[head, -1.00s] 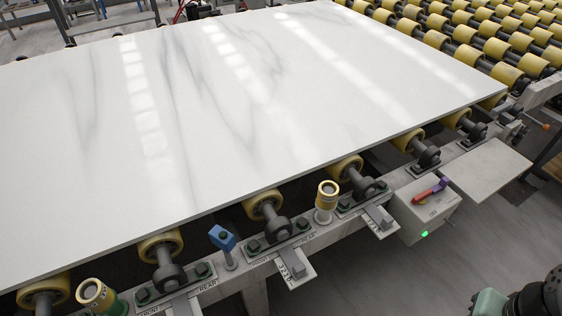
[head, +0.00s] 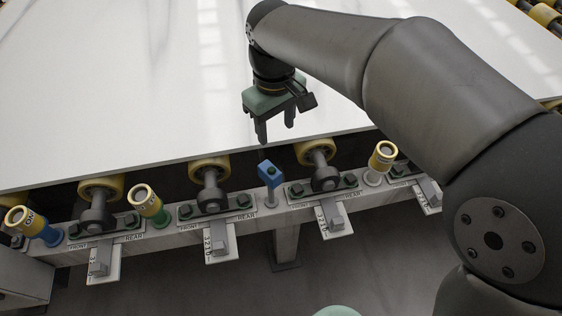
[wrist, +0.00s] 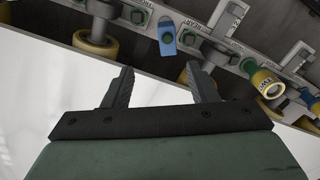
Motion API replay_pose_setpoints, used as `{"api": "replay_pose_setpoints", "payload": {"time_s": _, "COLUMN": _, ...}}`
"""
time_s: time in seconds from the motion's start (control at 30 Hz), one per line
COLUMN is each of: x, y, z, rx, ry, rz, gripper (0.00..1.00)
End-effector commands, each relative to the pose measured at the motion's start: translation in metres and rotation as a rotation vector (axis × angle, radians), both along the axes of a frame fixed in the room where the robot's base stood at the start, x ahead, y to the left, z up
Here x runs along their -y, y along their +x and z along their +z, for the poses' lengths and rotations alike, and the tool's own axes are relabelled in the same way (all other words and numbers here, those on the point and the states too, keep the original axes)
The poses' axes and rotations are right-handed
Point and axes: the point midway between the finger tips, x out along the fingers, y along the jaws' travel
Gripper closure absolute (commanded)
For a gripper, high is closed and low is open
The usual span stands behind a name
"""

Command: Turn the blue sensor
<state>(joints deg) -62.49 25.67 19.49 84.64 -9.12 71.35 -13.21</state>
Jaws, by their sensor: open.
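The blue sensor (head: 269,172) is a small blue block with a dark round face on a short post, fixed to the grey rail in front of the slab. It also shows in the wrist view (wrist: 167,37), beyond and between my fingertips. My gripper (head: 275,136), green with dark fingers, is open and empty. It hangs over the front part of the white slab (head: 110,90), a little above and behind the sensor in the head view, and does not touch it.
Yellow-ringed posts stand along the rail: one with a white base (head: 382,158), one green-based (head: 147,203), one blue-based (head: 28,224). Rollers on dark bearings (head: 209,190) flank the sensor. Scale plates with grey blocks (head: 220,245) stick out in front. The floor ahead is clear.

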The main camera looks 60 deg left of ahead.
Motion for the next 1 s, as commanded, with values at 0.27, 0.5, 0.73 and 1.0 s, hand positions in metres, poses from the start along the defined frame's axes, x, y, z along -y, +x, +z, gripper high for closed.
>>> {"api": "replay_pose_setpoints", "payload": {"time_s": 0.27, "x": -0.012, "y": -0.016, "z": -0.021, "rx": -0.006, "ry": 0.0, "rz": 0.041, "gripper": 0.47}}
{"api": "replay_pose_setpoints", "payload": {"time_s": 0.5, "x": -0.011, "y": -0.016, "z": -0.071, "rx": -0.007, "ry": -0.002, "rz": 0.04, "gripper": 0.47}}
{"api": "replay_pose_setpoints", "payload": {"time_s": 0.73, "x": -0.01, "y": -0.015, "z": -0.121, "rx": -0.006, "ry": -0.002, "rz": 0.038, "gripper": 0.47}}
{"api": "replay_pose_setpoints", "payload": {"time_s": 1.0, "x": -0.011, "y": -0.015, "z": -0.164, "rx": -0.005, "ry": 0.001, "rz": 0.038, "gripper": 0.47}}
